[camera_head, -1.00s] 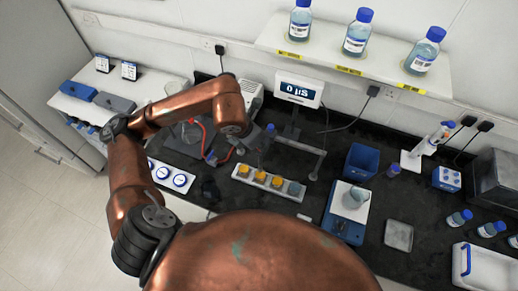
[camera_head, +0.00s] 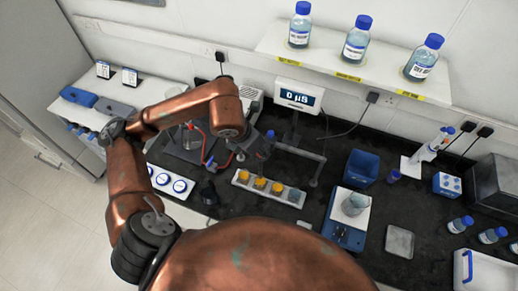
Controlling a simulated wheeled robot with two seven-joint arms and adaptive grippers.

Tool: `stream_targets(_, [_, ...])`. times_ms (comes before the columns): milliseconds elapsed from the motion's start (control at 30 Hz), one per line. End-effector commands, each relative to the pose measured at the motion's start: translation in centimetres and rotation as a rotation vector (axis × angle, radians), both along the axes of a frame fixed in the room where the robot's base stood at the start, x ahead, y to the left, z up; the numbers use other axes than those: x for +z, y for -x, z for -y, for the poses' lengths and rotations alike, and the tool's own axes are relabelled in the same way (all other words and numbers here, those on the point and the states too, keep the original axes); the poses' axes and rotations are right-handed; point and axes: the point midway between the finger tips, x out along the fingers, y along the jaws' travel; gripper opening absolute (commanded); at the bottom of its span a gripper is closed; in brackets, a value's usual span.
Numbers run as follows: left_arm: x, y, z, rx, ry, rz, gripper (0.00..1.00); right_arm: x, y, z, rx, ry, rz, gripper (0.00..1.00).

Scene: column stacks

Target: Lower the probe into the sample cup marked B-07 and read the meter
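A white rack (camera_head: 284,202) on the black bench holds several sample cups, three with orange-yellow contents (camera_head: 260,183) and a greyish one at its right end. Their markings are too small to read. The meter (camera_head: 299,96) stands behind, its screen showing "0 µS". A grey stand arm (camera_head: 300,152) reaches from the meter post, with a thin part (camera_head: 315,178) hanging right of the rack; whether this is the probe I cannot tell. My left gripper (camera_head: 252,148) is above and behind the rack's left end, mostly hidden by its wrist; its fingers are unclear. My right gripper is out of view.
A beaker (camera_head: 354,205) stands on a blue-and-white device right of the rack. A blue bin (camera_head: 361,167) is behind it. A shelf (camera_head: 350,68) with three bottles overhangs the back. A grey tray (camera_head: 399,242) lies right, with bare bench around it.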

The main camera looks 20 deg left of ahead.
Motion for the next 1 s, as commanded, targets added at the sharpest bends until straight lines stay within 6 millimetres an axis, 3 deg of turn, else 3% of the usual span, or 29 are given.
stream_targets(300, [6.2, 2.2, -0.9, 0.0, -0.003, 0.006, 0.37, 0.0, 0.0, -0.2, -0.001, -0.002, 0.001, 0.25])
stream_targets(500, [8.8, 3.3, -1.3, 0.0, -0.002, 0.004, 0.37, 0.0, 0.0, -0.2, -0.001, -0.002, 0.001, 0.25])
stream_targets(1000, [9.7, 3.7, -1.4, 0.001, -0.002, 0.001, 0.37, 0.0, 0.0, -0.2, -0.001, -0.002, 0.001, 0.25])
